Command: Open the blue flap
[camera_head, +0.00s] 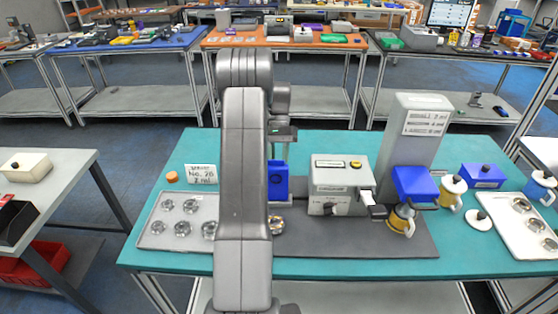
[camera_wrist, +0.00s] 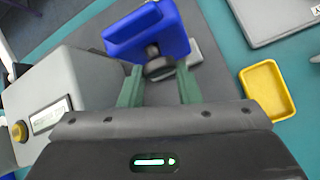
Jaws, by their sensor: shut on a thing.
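The blue flap (camera_wrist: 150,35) is in the upper middle of the wrist view, with a slot near its top and a dark round knob (camera_wrist: 158,66) on its near side. My gripper (camera_wrist: 158,84) has its two green fingers on either side of this knob and is shut on it. In the head view, a blue part (camera_head: 278,182) shows just right of my arm, apparently the same flap. My arm hides much of it, and the fingertips cannot be made out there.
A grey machine (camera_head: 340,176) with a yellow button stands right of the blue part; its box (camera_wrist: 75,95) is close left of my fingers. A yellow tray (camera_wrist: 268,90) lies to the right. A metal tray (camera_head: 160,238) with round parts is left of my arm.

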